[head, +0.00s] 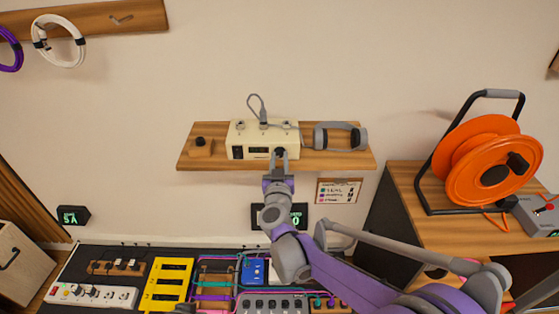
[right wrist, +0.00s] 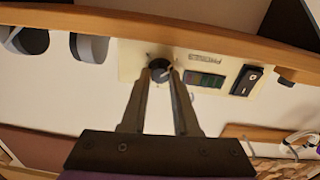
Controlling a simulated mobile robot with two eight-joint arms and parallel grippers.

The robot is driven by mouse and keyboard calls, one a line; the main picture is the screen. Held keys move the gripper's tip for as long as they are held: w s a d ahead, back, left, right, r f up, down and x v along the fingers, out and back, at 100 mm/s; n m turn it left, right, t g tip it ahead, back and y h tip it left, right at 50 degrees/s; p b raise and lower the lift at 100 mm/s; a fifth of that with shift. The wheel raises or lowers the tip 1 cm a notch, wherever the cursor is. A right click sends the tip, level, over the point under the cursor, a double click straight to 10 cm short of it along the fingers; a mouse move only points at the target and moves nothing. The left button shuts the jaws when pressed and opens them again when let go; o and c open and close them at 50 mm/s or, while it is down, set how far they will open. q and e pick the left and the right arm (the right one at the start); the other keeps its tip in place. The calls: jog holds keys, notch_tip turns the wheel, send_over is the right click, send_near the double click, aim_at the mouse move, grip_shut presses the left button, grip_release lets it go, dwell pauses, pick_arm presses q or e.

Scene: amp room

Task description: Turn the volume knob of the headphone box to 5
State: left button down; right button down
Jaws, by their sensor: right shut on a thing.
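The headphone box (head: 247,133) is a cream box on a wooden wall shelf, with a cable plugged into its top. Its front also shows in the right wrist view (right wrist: 135,57). The dark round volume knob (right wrist: 159,69) sits on the front, beside a small dark display (right wrist: 203,82) and a black switch (right wrist: 246,80). My right gripper (head: 279,158) reaches up from below and is shut on the knob; its fingers (right wrist: 165,76) stand on either side of it. A light pointer mark shows on the knob, but its setting is not readable. My left gripper is not in view.
Grey headphones (head: 320,136) lie right of the box on the shelf (head: 215,160); a small wooden block with a black knob (head: 200,146) is at left. A pedalboard with cables lies below. An orange cable reel (head: 478,155) stands on a cabinet at right.

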jog(key=shift+m+b, duration=0.45)
jog(key=shift+m, duration=0.75)
jog(key=m+b, duration=0.1)
jog(key=m, duration=0.2)
jog(key=shift+m, duration=0.3)
jog(key=m, duration=0.2)
jog(key=shift+m, duration=0.3)
jog(key=m, duration=0.3)
jog(key=shift+d+b, duration=0.1)
jog(key=shift+b, duration=0.2)
jog(key=m, duration=0.6)
jog(key=shift+m+y, duration=0.3)
jog(key=shift+m, duration=0.1)
jog(key=m+p, duration=0.1)
jog(key=m, duration=0.5)
jog(key=shift+m, duration=0.3)
jog(key=c, duration=0.7)
grip_release()
